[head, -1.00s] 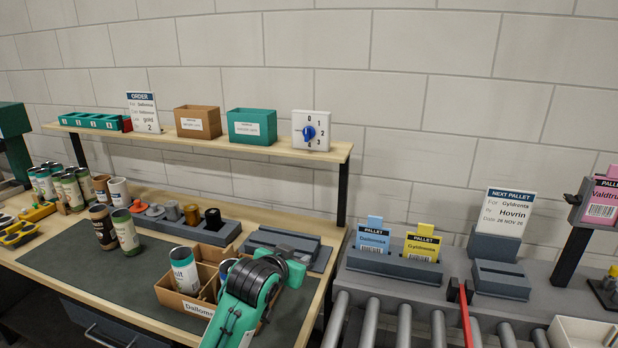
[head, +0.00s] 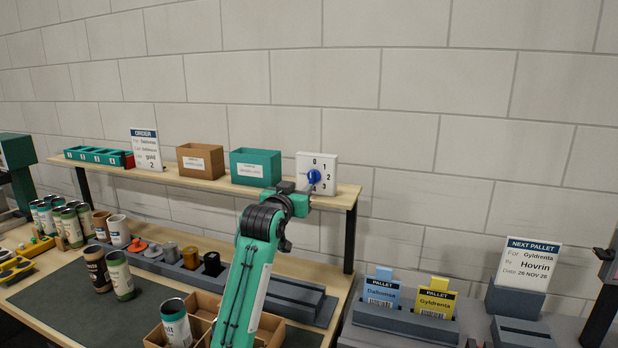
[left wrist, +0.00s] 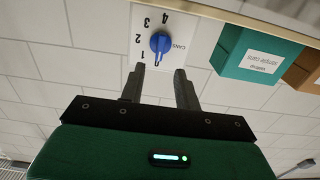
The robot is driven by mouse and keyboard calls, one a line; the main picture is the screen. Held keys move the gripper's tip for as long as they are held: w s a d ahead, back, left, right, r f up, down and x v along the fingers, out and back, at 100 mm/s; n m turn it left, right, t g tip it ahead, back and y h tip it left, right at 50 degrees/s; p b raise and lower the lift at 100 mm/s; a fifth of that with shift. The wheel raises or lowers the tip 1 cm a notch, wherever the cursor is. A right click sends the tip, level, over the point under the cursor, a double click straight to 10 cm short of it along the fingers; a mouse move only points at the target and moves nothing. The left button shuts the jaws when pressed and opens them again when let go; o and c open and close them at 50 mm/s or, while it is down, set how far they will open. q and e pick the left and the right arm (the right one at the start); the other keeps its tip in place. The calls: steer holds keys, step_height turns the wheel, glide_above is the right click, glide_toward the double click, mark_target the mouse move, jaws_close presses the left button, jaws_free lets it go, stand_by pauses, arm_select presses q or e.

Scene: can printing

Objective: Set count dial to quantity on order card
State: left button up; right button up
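The white count dial (head: 327,162) stands at the right end of the shelf, with a blue knob (head: 314,176) and numbers around it. In the left wrist view the dial panel (left wrist: 178,12) appears upside down and the blue knob (left wrist: 160,42) seems to point toward the 0 to 1 side. My left gripper (head: 309,187) is at the dial; in the wrist view its open fingers (left wrist: 160,72) point at the knob, with no clear contact. The order card (head: 144,150) on the shelf reads gold and 2. My right gripper is out of view.
A green box (head: 254,167) and a brown box (head: 200,160) stand on the shelf left of the dial. Several cans, an open carton (head: 160,334) and a grey rack are on the bench below. Pallet cards stand at the right.

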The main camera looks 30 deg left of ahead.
mark_target(311, 178)
arm_select(q)
steer(key=p+x, duration=0.1)
steer(key=x, duration=0.6)
steer(key=shift+w+a+p, duration=0.1)
steer(key=shift+w+p, duration=0.2)
steer(key=shift+p, duration=0.1)
jaws_close()
